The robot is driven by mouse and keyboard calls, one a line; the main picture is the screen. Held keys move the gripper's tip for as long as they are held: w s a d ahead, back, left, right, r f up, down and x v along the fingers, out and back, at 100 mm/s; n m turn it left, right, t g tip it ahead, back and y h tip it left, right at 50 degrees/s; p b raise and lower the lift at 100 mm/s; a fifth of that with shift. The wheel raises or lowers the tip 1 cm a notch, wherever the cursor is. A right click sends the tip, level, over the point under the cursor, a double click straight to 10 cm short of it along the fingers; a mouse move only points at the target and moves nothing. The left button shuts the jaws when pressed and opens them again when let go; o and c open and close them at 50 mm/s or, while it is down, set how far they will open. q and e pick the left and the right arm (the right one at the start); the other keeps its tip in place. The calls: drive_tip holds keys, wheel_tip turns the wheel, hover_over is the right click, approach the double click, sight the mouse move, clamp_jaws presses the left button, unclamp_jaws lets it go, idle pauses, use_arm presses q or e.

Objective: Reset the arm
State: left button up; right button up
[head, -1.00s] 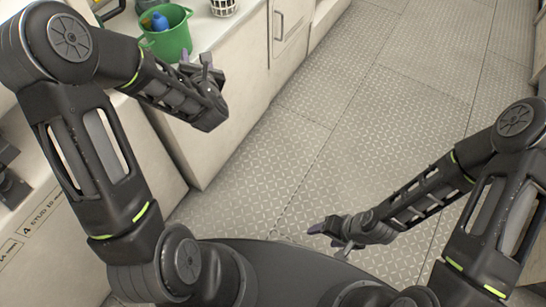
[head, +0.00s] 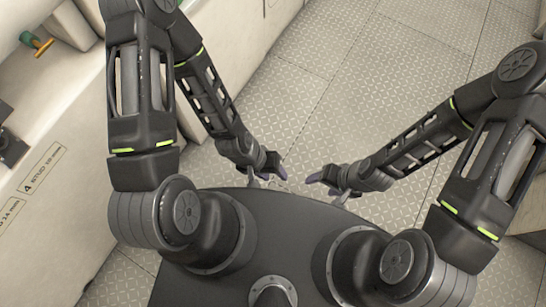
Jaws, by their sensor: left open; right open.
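My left arm comes down from the upper left, and its gripper (head: 271,172) hangs just ahead of my dark base, over the floor. My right arm comes in from the right, and its gripper (head: 324,180) hangs close to the left one, with a small gap between them. Both grippers have purple fingertips. Both are open and empty.
A pale bench or locker side with a printed label (head: 42,170) stands on the left. A small orange and green fitting (head: 37,43) shows at the upper left. The diamond-plate floor (head: 340,100) ahead is clear.

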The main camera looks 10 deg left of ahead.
drive_tip(key=shift+r, duration=0.1)
wheel_tip(320, 180, up, 11)
drive_tip(key=p, duration=1)
drive_tip(key=shift+p, duration=0.4)
drive_tip(key=shift+a, duration=0.15)
